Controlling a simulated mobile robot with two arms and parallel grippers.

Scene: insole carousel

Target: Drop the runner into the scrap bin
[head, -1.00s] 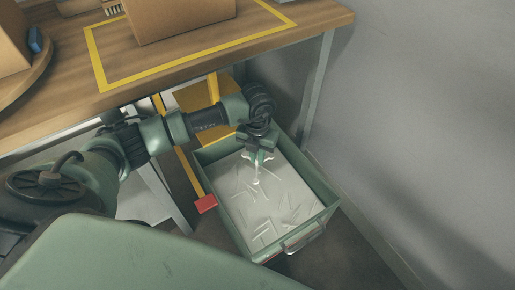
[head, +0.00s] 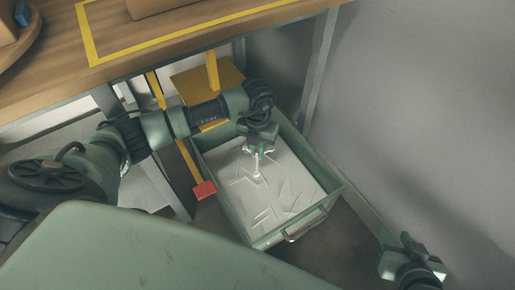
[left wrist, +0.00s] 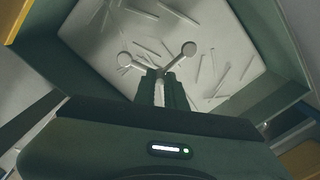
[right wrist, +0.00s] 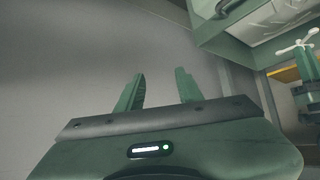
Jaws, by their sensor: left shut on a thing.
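The runner (head: 256,165) is a pale, thin branched piece with round ends. In the left wrist view its forked arms (left wrist: 172,66) stick out past the fingers; it also shows in the right wrist view (right wrist: 297,46). My left gripper (head: 260,149) is shut on the runner and points down over the scrap bin. The scrap bin (head: 234,212) is an open green box with a pale bottom and several thin white scraps inside. The runner hangs inside the bin's outline; its height above the scraps is hard to tell. My right gripper (right wrist: 160,85) is open and empty, right of the bin (head: 408,245).
A wooden table (head: 60,75) with a yellow taped outline stands at the upper left, its metal leg (head: 319,80) behind the bin. A red pad (head: 204,190) lies at the bin's left side. A grey wall (head: 430,100) runs along the right.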

